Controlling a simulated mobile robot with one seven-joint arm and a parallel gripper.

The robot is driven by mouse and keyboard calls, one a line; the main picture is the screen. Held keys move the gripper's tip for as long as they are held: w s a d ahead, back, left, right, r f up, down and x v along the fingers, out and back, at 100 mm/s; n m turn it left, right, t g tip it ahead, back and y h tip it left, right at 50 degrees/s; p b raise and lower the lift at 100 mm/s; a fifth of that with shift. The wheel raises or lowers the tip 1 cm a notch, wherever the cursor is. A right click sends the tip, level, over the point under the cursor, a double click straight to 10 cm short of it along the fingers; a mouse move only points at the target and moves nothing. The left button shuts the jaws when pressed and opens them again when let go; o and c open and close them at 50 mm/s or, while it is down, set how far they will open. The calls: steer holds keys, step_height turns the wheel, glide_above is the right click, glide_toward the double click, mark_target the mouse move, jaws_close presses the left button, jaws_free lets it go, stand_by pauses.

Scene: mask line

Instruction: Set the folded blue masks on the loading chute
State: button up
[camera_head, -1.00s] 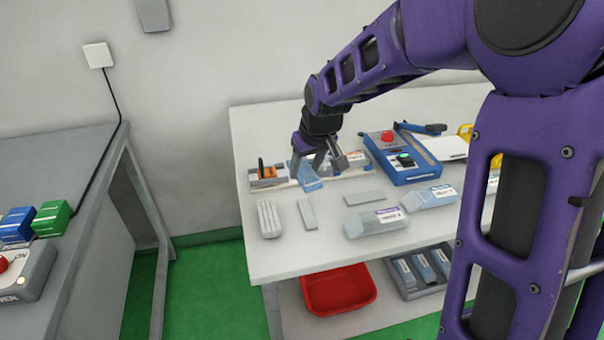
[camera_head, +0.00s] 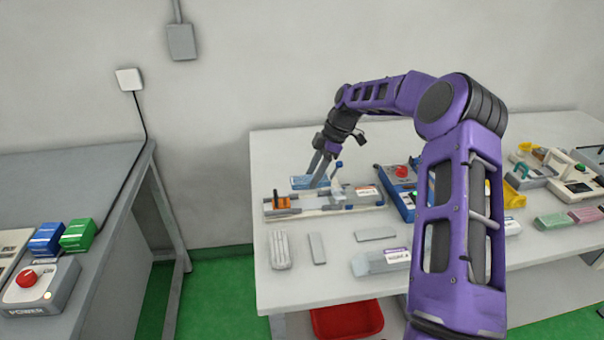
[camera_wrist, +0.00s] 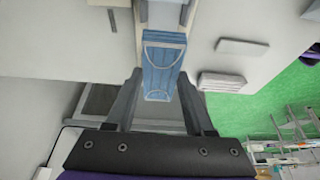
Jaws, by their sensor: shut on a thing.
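A folded blue mask or masks (camera_head: 309,182) show at my gripper (camera_head: 320,172), above or just behind the back edge of a low pale fixture (camera_head: 345,206) with an orange block at its left end. In the wrist view, the pleated blue mask (camera_wrist: 160,62) with its white ear loop lies between the two grey fingers of my gripper (camera_wrist: 160,82), which is shut on it. How many masks are in the jaws I cannot tell. No part is clearly marked as the loading chute; whether the fixture is it I cannot tell.
A stack of grey strips (camera_head: 280,250) and two flat grey pieces (camera_head: 317,248) lie on the white table's front left. A clear labelled pack (camera_head: 380,261) lies beside them. A blue device with a red knob (camera_head: 400,178) stands to the right. A red bin (camera_head: 347,318) is below.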

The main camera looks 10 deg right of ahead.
mark_target(309, 204)
steer(key=shift+f, duration=1.05)
steer(key=shift+f+b, duration=1.4)
steer(key=shift+f, duration=1.05)
steer(key=shift+f, duration=0.15)
steer(key=o, duration=1.4)
steer(key=shift+c, duration=0.2)
steer(key=shift+r+p, duration=0.3)
steer(key=shift+r, duration=0.7)
